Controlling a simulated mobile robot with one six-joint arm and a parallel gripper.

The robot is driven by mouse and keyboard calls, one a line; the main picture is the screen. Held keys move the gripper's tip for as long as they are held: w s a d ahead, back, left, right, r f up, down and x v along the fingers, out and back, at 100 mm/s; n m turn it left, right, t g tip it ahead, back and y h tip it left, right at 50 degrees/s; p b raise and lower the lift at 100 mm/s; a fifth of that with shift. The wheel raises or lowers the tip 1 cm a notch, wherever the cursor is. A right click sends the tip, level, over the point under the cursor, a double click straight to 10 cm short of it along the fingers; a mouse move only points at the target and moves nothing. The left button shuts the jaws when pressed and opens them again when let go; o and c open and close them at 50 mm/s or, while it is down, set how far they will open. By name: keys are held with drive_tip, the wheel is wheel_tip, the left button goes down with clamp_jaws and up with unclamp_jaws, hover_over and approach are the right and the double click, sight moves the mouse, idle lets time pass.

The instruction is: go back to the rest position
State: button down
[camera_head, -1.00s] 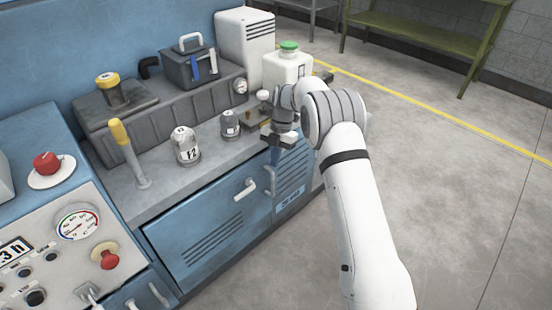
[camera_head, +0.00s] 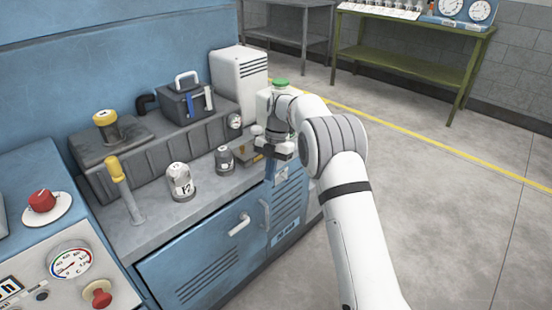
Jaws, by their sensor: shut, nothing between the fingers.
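My gripper (camera_head: 272,160) is at the end of my white arm, in the middle of the view, near the right end of the blue cabinet's grey worktop (camera_head: 215,195). It points downward and appears shut, with nothing seen in it. The fingertips are small and partly dark, and I cannot tell how far above the worktop edge they are. My wrist hides part of the white container with a green cap (camera_head: 281,83) behind it.
On the worktop stand a grey canister marked 12 (camera_head: 181,183), a smaller grey canister (camera_head: 224,160) and a yellow-topped lever (camera_head: 118,172). Cabinet door handles (camera_head: 240,226) stick out in front. Open floor (camera_head: 440,200) lies to the right; a green bench (camera_head: 415,50) stands behind.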

drive_tip(key=s+d+r+m+t+p, duration=0.1)
drive_tip(key=s+d+r+m+p, duration=0.3)
drive_tip(key=r, duration=0.3)
drive_tip(key=s+d+r+m+t+p, duration=0.1)
drive_tip(key=s+d+r+m, duration=0.4)
drive_tip(key=r+m, duration=0.15)
drive_tip(key=s+d+r+m+t+p, duration=0.1)
drive_tip(key=s+d+r+m+p, duration=0.25)
drive_tip(key=r, duration=0.45)
drive_tip(key=s+d+r+m+t+p, duration=0.1)
drive_tip(key=s+d+m+p, duration=0.1)
drive_tip(key=s+m, duration=0.3)
drive_tip(key=s+d+r+m+t+h+p, duration=0.1)
drive_tip(key=s+d+m, duration=0.3)
drive_tip(key=s, duration=0.6)
drive_tip(key=s+d+r+m+t+p, duration=0.1)
drive_tip(key=s+d+r+m+p, duration=0.2)
drive_tip(key=s+m, duration=0.5)
drive_tip(key=shift+d+h+p, duration=0.3)
drive_tip(key=shift+d+p, duration=0.05)
drive_tip(key=shift+p, duration=0.05)
